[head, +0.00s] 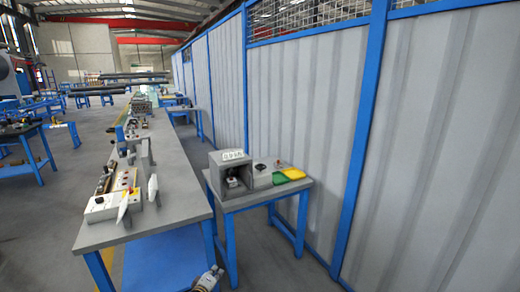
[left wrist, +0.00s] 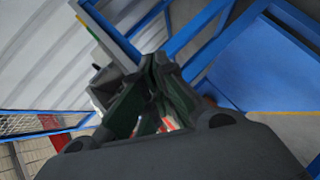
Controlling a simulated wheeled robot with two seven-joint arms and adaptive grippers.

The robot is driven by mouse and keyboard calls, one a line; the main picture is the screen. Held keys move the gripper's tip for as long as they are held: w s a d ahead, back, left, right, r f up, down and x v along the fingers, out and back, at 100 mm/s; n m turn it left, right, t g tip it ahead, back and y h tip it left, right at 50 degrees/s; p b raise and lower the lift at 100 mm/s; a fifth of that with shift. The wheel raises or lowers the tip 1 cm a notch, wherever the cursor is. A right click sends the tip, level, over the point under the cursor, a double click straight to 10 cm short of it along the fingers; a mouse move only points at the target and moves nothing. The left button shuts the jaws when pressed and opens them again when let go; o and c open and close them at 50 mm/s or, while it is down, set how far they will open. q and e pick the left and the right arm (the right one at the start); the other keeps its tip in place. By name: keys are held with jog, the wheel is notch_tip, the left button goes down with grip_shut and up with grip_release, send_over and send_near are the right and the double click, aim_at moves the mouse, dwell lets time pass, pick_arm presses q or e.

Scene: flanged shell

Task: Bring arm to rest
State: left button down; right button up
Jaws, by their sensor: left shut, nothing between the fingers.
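My left gripper (head: 208,280) shows only in part at the bottom edge of the head view, low in front of the benches and apart from them. In the left wrist view its dark green fingers (left wrist: 150,68) come together at the tips. They are shut with nothing between them. My right gripper is in neither view. No flanged shell can be made out for sure.
A long grey workbench (head: 172,219) with blue legs carries several devices. A blue-framed wall (head: 300,110) stands to the right. Open floor lies left.

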pick_arm(q)
jog(key=s+a+f+m+g+y, duration=0.1)
jog(key=s+a+f+m+g, duration=0.2)
jog(key=s+f, duration=1.1)
jog(key=s+a+f+m+g+y, duration=0.1)
jog(key=s+a+f+m+g, duration=0.2)
jog(key=s+f, duration=1.05)
jog(key=s+a+f+m+g, duration=0.2)
jog(key=s+f, duration=0.3)
jog(key=s, duration=0.6)
jog(key=s+a+f+m+g+y, duration=0.1)
jog(key=s+f, duration=0.4)
jog(key=s, duration=0.6)
jog(key=s+a+f+m+g, duration=0.3)
jog(key=s+a+f+m, duration=0.1)
jog(key=s, duration=0.7)
notch_tip(320, 180, down, 2)
jog(key=shift+a+m+y, duration=0.3)
jog(key=shift+a+m, duration=0.1)
jog(key=shift+a, duration=0.35)
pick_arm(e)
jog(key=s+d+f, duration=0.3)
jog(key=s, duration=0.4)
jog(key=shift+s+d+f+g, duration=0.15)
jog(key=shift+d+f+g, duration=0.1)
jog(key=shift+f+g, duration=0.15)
